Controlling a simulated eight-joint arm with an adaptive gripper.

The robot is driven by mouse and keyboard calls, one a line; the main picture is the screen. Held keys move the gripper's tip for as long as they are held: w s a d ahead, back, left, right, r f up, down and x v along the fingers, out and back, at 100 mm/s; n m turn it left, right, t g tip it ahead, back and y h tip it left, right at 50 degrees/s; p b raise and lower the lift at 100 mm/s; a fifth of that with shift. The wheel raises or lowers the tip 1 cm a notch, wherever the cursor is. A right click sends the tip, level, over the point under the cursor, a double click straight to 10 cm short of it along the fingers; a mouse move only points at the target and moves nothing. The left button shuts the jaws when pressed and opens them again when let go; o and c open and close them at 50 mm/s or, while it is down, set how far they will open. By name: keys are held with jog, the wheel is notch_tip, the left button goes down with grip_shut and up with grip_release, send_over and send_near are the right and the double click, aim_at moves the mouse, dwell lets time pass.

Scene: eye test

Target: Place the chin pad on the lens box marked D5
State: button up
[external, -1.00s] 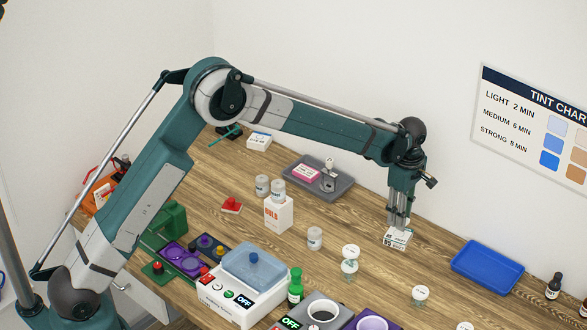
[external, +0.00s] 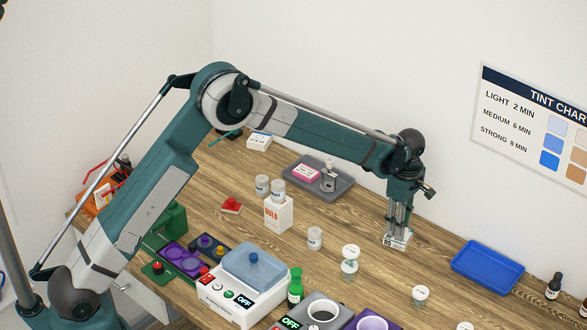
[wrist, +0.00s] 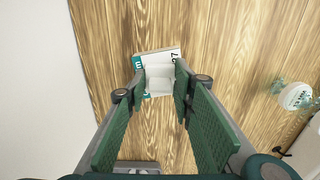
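My gripper (external: 397,238) points straight down at the right part of the wooden table. In the wrist view its green-padded fingers (wrist: 160,80) stand close on both sides of a small plain white piece, which looks like the chin pad (wrist: 159,78). The fingers seem to press on it. Right beneath is a white lens box (wrist: 152,56) with a teal patch and black print. It also shows under the fingertips in the external view (external: 398,246). Its mark is partly covered and I cannot read it for sure. Whether the pad touches the box is unclear.
A blue tray (external: 487,267) lies to the right. Small lidded jars (external: 350,252) (external: 315,238) stand to the left and in front. Further left are a white bulb box (external: 278,213), a grey tray (external: 318,177) and another white box (external: 259,142). The wall is behind.

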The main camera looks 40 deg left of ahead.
jog(key=shift+f, duration=0.15)
jog(key=o, duration=0.7)
jog(key=shift+c, duration=0.2)
notch_tip(320, 180, up, 12)
jog(key=shift+r, duration=0.2)
dwell(0.6)
